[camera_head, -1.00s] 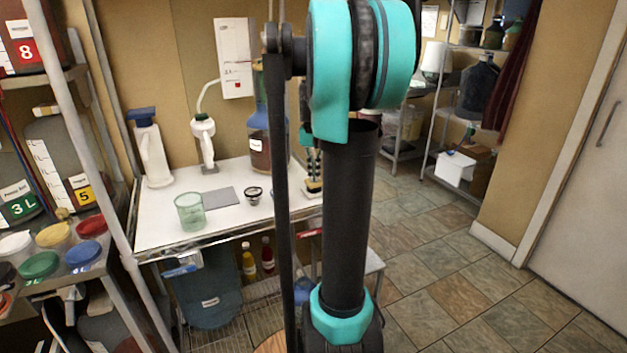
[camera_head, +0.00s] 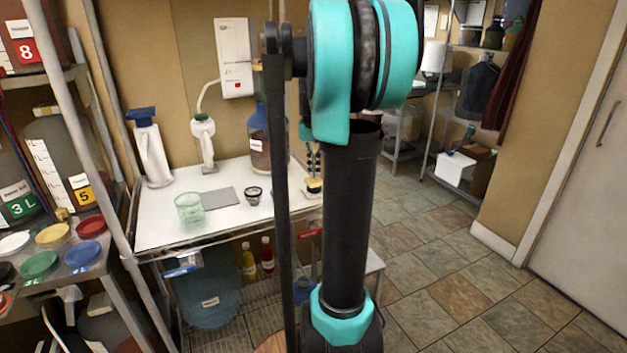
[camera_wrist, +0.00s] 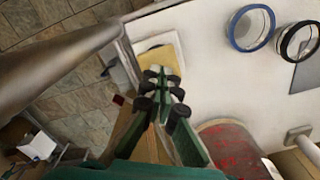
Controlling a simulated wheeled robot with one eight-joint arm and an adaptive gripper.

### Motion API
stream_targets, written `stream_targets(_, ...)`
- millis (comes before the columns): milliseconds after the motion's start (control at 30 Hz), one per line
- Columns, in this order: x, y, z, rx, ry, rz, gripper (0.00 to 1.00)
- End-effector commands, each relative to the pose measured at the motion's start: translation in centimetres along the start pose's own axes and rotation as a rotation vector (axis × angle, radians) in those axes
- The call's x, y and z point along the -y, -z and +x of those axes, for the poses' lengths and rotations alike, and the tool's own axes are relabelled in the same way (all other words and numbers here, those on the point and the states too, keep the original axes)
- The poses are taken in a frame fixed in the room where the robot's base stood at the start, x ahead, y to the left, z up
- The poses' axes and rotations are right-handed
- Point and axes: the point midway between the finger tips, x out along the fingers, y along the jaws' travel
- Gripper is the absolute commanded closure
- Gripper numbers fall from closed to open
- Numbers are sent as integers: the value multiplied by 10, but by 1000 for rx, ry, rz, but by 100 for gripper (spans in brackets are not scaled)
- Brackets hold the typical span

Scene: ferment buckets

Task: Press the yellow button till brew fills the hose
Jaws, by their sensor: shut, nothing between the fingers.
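A yellow button (camera_wrist: 150,46) shows at the table edge in the wrist view, right at my fingertips and partly covered by them. In the head view its yellowish top (camera_head: 314,190) sits at the right end of the table. My gripper (camera_wrist: 162,84) is shut and empty, pointing at the button; in the head view my gripper (camera_head: 313,165) is partly hidden by my arm. I cannot tell whether it presses the button. A pale hose (camera_head: 208,92) runs from the white wall box (camera_head: 234,50) to a white dispenser (camera_head: 204,142). No dark brew is visible in the hose.
A blue-capped bottle (camera_head: 260,145) of dark brew stands beside my arm. A greenish cup (camera_head: 189,212), a grey mat (camera_head: 220,200) and a black-rimmed jar (camera_head: 253,196) are on the white table (camera_head: 160,225). A shelf post (camera_head: 85,120) stands at left.

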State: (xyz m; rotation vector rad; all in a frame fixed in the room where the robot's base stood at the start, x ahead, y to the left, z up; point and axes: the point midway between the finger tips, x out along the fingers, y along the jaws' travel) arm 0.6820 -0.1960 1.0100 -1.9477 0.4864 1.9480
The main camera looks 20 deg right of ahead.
Motion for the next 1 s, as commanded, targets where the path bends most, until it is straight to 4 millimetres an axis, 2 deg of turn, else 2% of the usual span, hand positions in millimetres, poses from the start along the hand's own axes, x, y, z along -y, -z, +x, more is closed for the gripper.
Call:
stream_targets(100, 0, 0, -6, 0, 0, 0, 100)
stream_targets(567, 0, 0, -7, 0, 0, 0, 100)
stream_targets(1000, 0, 0, -45, 0, 0, 0, 100)
